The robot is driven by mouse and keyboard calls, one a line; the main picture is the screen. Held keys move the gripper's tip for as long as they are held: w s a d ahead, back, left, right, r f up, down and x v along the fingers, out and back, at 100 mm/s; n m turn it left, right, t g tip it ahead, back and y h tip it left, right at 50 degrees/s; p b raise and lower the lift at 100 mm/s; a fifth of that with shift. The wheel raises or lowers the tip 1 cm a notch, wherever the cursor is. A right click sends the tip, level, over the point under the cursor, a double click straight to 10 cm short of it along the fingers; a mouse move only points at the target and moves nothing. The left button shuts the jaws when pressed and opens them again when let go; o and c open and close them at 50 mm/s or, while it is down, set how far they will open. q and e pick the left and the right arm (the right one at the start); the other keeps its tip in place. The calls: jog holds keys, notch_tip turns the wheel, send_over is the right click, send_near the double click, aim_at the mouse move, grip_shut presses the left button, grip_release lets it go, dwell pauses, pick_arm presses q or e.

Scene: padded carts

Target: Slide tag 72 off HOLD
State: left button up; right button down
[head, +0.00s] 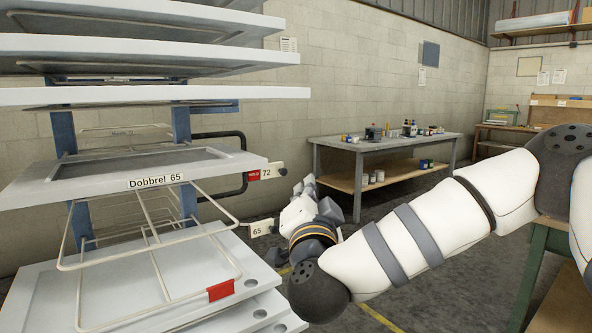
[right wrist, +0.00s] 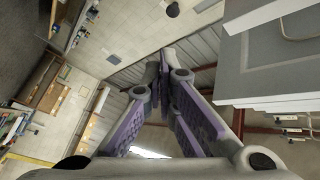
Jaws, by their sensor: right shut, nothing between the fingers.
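Tag 72 (head: 272,171) is a small white plate at the right side of the rack in the head view. It sits against a red patch (head: 253,175) whose small lettering I cannot read clearly, by a dark bent bar. My right gripper (head: 307,184) is to the right of tag 72 and apart from it in the picture. In the right wrist view its fingers (right wrist: 163,65) are together with nothing between them. The tag cannot be made out in that view. My left gripper is not in view.
Tag 65 (head: 261,229) sticks out below, left of my right wrist. A workbench (head: 385,144) with small items stands behind.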

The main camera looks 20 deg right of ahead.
aim_at(274, 173)
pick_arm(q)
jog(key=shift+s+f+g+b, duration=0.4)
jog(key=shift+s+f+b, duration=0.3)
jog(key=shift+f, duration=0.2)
pick_arm(e)
jog(key=w+d+r+m, duration=0.1)
jog(key=w+r, duration=0.1)
jog(key=w, duration=0.7)
jog(key=shift+w+h, duration=0.35)
jog(key=shift+h, duration=0.05)
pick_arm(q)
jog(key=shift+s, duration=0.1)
